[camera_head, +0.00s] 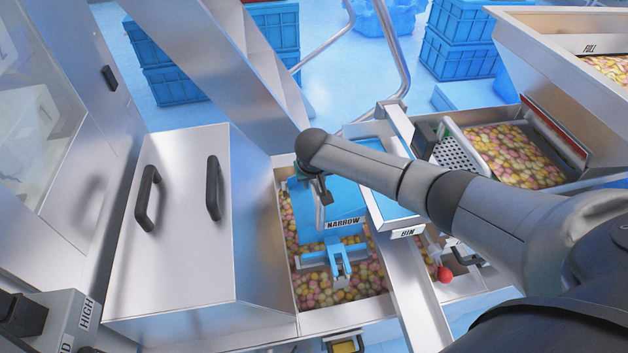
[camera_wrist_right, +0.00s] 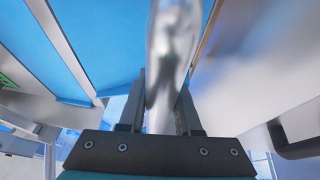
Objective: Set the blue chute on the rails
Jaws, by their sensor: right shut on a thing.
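The blue chute (camera_head: 328,205), labelled NARROW, sits over an opening full of coloured snacks in the head view. Its blue spout (camera_head: 340,262) points toward the front. My right gripper (camera_head: 320,190) is at the chute's upper part, its arm crossing from the right. In the right wrist view, the gripper (camera_wrist_right: 160,112) is shut on a shiny metal bar (camera_wrist_right: 172,60), which appears to be the chute's handle. The rails are not clearly seen, and I cannot tell whether the chute touches them. My left gripper is out of view.
A steel cover (camera_head: 185,230) with two black handles stands left of the opening. A blue-lined tray marked BIN (camera_head: 408,232) lies right of the chute. A perforated scoop (camera_head: 455,150) and a red knob (camera_head: 445,274) are farther right. Blue crates (camera_head: 455,55) stand behind.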

